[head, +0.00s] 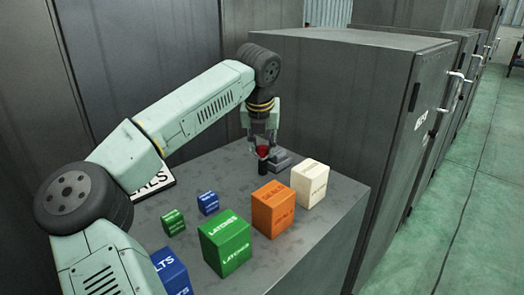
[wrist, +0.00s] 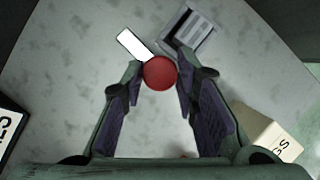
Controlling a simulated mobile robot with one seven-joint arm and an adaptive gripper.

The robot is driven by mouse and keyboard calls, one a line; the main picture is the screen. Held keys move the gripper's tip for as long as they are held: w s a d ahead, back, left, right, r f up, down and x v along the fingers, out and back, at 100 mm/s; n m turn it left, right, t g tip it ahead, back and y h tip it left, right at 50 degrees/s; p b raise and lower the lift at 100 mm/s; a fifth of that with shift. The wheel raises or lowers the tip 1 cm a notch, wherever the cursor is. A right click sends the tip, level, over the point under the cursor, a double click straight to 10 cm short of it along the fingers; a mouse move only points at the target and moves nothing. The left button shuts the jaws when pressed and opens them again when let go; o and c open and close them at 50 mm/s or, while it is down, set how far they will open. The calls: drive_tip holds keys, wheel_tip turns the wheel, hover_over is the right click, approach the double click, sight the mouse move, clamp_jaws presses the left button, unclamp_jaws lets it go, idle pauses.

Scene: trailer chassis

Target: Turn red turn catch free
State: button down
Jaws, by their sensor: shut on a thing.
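The red turn catch (wrist: 160,73) shows from above in the wrist view as a round red knob. In the head view its red top (head: 262,152) sits over a dark body on the grey bench top. My gripper (head: 262,141) points straight down over it. In the wrist view the fingertips of my gripper (wrist: 161,66) are on either side of the knob, shut on it. A white bar (wrist: 135,46) lies beside the knob in the wrist view. A grey slotted metal block (wrist: 186,32) is just beyond it. The catch's lower part is hidden in the wrist view.
Cream (head: 309,183), orange (head: 273,208) and green (head: 226,243) boxes stand in front of the catch. Smaller green (head: 173,222) and blue (head: 208,203) boxes are to the left. A tall dark cabinet (head: 345,100) closes off the bench's back right.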

drive_tip(key=shift+n+y+b, duration=0.3)
drive_tip(key=shift+n, duration=0.3)
drive_tip(key=c, duration=1.3)
unclamp_jaws()
drive_tip(key=v, duration=1.2)
drive_tip(key=shift+d+r, duration=0.1)
